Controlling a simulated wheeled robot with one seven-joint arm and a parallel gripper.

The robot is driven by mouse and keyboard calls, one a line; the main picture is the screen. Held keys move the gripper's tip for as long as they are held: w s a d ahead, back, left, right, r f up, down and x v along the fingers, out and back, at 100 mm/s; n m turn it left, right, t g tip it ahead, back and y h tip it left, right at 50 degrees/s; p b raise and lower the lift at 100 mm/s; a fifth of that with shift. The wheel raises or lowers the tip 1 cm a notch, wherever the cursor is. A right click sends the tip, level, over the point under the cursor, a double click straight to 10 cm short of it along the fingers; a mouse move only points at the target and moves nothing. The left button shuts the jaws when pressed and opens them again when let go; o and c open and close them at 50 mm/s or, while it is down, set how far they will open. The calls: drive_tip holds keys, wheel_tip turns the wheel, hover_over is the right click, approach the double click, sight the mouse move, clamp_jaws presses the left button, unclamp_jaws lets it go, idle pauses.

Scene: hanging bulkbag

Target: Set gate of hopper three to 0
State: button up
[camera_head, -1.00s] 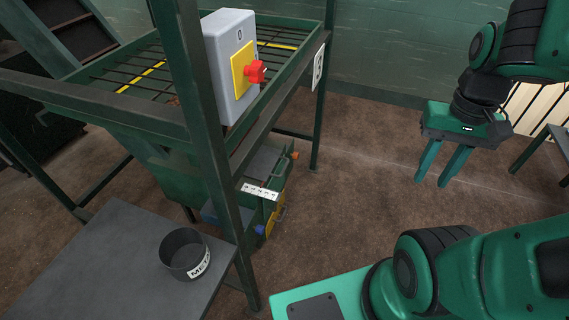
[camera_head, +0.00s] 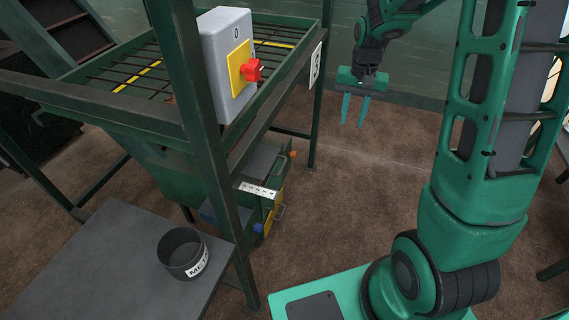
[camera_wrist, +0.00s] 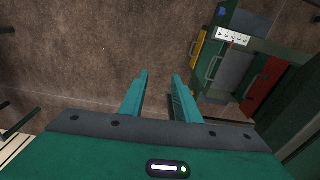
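The hopper (camera_head: 165,172) is a green metal bin under a barred grate in a dark green frame. A plate (camera_head: 317,63) with a number, seemingly 3, is on the frame's right side. Low on the hopper is a white scale strip (camera_head: 258,191) with small marks, too small to read; it also shows in the wrist view (camera_wrist: 232,37). Around it are a yellow panel (camera_wrist: 199,47) and several handles; I cannot tell which part moves the gate. My gripper (camera_head: 356,124) hangs empty over the floor right of the frame, its fingers apart, pointing down.
A grey box with a red knob (camera_head: 251,70) on a yellow plate is on the frame's post. A grey table (camera_head: 105,262) with a dark round container (camera_head: 183,253) stands at the lower left. The brown floor (camera_head: 345,190) between frame and arm is clear.

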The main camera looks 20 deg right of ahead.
drive_tip(key=w+a+f, duration=0.6)
drive_tip(key=w+f, duration=0.5)
drive_tip(key=y, duration=0.2)
approach(283, 165)
drive_tip(key=shift+m, duration=0.3)
drive_tip(key=f, duration=0.2)
drive_tip(key=a+f, duration=0.1)
drive_tip(key=f, duration=0.4)
drive_tip(key=shift+w+a+f, duration=0.1)
drive_tip(key=shift+a+f, duration=0.1)
drive_tip(key=shift+f, duration=0.1)
clamp_jaws()
